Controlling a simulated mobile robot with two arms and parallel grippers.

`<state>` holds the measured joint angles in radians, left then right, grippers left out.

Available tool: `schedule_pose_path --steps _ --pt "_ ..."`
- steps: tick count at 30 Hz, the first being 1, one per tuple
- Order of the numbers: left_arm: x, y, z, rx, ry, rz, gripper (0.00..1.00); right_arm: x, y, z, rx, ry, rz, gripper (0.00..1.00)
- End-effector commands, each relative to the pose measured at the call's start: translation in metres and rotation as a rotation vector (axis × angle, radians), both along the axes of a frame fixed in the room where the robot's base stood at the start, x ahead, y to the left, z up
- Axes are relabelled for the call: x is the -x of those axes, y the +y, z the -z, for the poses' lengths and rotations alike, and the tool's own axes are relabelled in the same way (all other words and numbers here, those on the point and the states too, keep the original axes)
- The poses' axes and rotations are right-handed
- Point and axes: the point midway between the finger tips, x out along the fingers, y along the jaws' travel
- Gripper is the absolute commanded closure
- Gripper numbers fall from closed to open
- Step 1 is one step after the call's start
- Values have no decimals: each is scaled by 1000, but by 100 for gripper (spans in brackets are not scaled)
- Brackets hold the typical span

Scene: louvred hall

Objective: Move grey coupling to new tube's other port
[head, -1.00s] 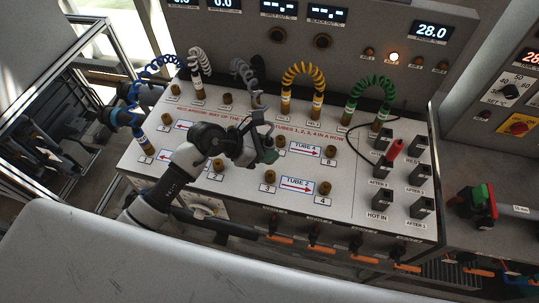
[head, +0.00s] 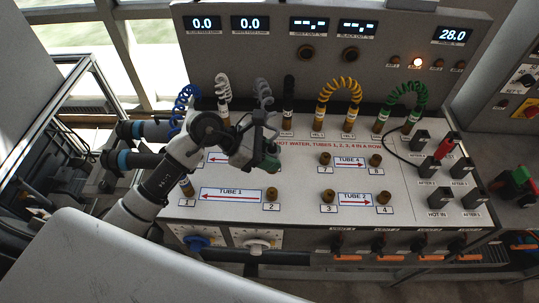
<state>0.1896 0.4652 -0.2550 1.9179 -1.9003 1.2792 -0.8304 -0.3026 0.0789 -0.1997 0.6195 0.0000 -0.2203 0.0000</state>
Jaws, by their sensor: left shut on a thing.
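My left gripper (head: 264,154) is shut over the back left part of the white tube board (head: 305,215), right of the TUBE 1 label (head: 230,195). The grey coiled hose (head: 263,92) stands up just behind it. What I take to be its grey coupling is hidden in or behind the jaws, and I cannot tell whether it touches a port. Brass port 2 (head: 271,196) is bare, a little in front of the gripper. Brass port 1 (head: 187,187) is at the left end of TUBE 1. My right gripper is not in view.
White (head: 222,88), black (head: 288,90), yellow (head: 340,88) and green (head: 408,96) hoses stand along the back. A blue hose (head: 184,97) is at the left. Bare ports 3 (head: 328,196) and 4 (head: 384,198) flank TUBE 2. Dark blocks and a red plug (head: 444,146) stand at right.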

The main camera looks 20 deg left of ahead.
Motion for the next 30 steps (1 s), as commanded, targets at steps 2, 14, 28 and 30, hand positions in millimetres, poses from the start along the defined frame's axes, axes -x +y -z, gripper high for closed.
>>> schedule_pose_path --steps 2,14,28,30 --pt "0 0 12 2 3 -1 100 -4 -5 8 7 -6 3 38" --pt "0 0 61 1 3 -2 100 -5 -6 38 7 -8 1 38" --pt "0 0 74 -1 -1 -2 100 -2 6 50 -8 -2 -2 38" --pt "0 0 75 -1 1 -1 100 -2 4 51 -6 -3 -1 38"
